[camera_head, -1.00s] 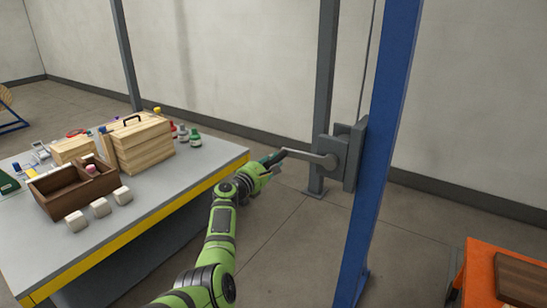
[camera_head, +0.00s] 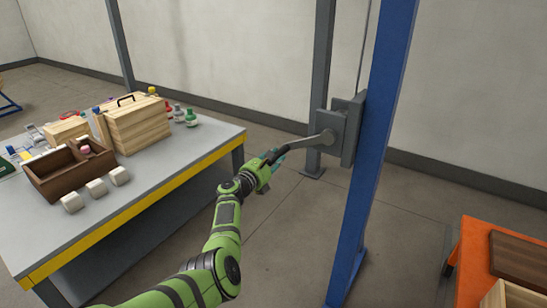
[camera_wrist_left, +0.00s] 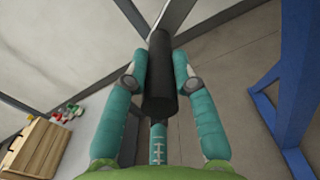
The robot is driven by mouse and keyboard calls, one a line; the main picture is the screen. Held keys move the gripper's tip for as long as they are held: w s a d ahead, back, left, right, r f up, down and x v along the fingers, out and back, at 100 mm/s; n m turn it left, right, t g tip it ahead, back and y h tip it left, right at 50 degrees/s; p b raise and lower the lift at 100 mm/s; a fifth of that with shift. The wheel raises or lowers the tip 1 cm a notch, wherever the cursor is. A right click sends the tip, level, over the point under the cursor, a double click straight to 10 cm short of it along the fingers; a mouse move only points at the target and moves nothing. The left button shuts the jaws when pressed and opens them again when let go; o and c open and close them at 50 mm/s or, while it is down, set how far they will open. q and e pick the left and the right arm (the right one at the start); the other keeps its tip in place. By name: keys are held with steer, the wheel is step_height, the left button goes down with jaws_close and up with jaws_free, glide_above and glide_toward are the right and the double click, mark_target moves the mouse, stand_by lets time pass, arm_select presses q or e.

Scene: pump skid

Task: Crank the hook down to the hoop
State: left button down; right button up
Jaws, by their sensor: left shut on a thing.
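The winch crank is a grey arm (camera_head: 305,142) on a grey winch box (camera_head: 343,130) fixed to the blue post. The crank arm points left and slightly down from its hub. Its black handle (camera_wrist_left: 159,75) lies between the teal fingers in the left wrist view. My left gripper (camera_head: 273,158) is shut on this handle. A thin cable (camera_head: 364,50) runs up from the winch box out of the picture. The hook and the hoop are not in view. My right gripper is not in view.
The blue post (camera_head: 378,150) stands just right of the winch. A grey table with a yellow edge (camera_head: 130,219) carries a wooden toolbox (camera_head: 138,127), a brown tray (camera_head: 53,181) and white blocks. An orange table (camera_head: 470,265) stands at lower right. Floor below the crank is clear.

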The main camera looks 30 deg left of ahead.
arm_select(q)
steer(key=shift+f, duration=0.3)
steer(key=c, duration=1)
jaws_free()
steer(key=shift+r, duration=0.1)
steer(key=shift+s+a, duration=0.15)
steer(key=shift+s, duration=2.9)
steer(key=shift+s+a, duration=0.1)
steer(key=shift+s, duration=2.9)
